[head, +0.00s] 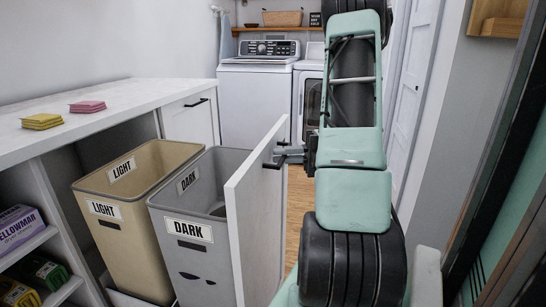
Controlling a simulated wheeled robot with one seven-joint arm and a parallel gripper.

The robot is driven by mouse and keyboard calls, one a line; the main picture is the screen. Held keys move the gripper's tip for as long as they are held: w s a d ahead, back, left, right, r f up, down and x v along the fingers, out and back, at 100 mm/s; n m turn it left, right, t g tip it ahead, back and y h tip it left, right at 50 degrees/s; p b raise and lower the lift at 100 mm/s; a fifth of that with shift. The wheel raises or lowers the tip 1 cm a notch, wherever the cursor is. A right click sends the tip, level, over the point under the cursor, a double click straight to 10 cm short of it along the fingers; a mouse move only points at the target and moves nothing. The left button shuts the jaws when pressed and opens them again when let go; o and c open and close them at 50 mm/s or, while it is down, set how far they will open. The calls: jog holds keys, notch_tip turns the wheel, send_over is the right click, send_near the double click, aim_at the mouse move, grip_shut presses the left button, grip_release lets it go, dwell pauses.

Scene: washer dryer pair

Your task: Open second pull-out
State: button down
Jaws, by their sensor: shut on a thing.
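A pull-out stands extended from under the white counter, carrying a tan bin (118,245) labelled LIGHT and a grey bin (190,265) labelled DARK. Its white front panel (257,225) faces right, seen nearly edge-on. My gripper (284,158) is shut on the dark handle (272,165) on the outer side of this panel. The fingertips are small and partly hidden by the panel edge. Further back, another white front (185,125) with a black handle (196,102) is flush with the counter and closed.
The white counter (110,95) runs along the left, with yellow (42,121) and pink (87,107) stacked cloths on it. Open shelves hold boxes at lower left. A washer (258,95) and dryer stand at the back. A strip of wood floor (297,210) shows right of the panel.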

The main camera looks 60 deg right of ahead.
jog(key=shift+s+d, duration=0.1)
dwell(0.3)
jog(key=c, duration=1.5)
grip_release()
jog(key=shift+s+d, duration=0.1)
jog(key=p+v, duration=0.2)
jog(key=v, duration=1.5)
jog(key=shift+d, duration=0.15)
